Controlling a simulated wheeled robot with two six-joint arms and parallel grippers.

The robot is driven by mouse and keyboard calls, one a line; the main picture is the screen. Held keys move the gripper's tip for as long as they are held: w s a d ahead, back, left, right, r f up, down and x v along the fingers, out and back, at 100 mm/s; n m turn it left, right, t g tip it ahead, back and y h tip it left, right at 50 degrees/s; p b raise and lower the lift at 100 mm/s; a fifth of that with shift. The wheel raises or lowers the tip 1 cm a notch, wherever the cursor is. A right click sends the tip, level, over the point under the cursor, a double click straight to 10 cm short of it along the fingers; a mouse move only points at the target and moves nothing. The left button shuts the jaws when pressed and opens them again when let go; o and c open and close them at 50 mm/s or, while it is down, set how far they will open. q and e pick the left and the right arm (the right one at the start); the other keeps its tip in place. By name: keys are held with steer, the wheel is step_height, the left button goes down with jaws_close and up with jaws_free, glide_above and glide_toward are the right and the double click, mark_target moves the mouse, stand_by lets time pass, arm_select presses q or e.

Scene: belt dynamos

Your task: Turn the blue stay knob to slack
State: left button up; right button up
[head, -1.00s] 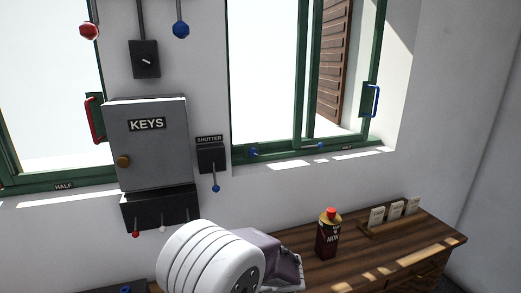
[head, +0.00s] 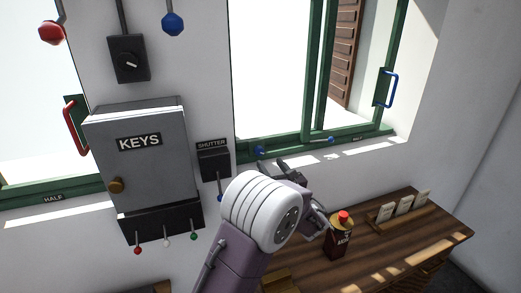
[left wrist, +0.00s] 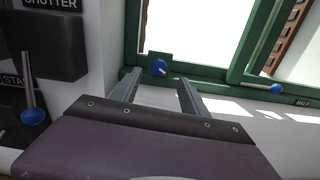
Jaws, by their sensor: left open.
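A round blue knob (head: 262,152) sits on a green block at the left end of the right window's bottom rail. It shows clearly in the left wrist view (left wrist: 160,67), with a pale mark on its face. A second blue knob (left wrist: 278,88) ends a thin metal rod near the HALF label, also seen in the head view (head: 330,140). My left gripper (head: 283,167) is open and empty below the sill. In the left wrist view its fingers (left wrist: 158,84) point toward the first knob, apart from it. My right gripper is out of view.
The SHUTTER box (head: 214,163) has a blue-tipped lever (left wrist: 34,115) left of my left gripper. The grey KEYS cabinet (head: 140,165) stands farther left.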

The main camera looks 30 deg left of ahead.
mark_target(260, 153)
arm_select(q)
steer(key=p+x, duration=0.1)
steer(key=x, duration=0.2)
steer(key=f+p+x, duration=0.1)
steer(key=x, duration=0.6)
steer(key=shift+s+f+p, duration=0.1)
steer(key=shift+f+p, duration=0.15)
steer(key=shift+p, duration=0.15)
steer(key=shift+s+d+r, duration=0.45)
steer(key=shift+d, duration=0.05)
steer(key=shift+w+a+f, duration=0.2)
steer(key=c, duration=0.7)
jaws_close()
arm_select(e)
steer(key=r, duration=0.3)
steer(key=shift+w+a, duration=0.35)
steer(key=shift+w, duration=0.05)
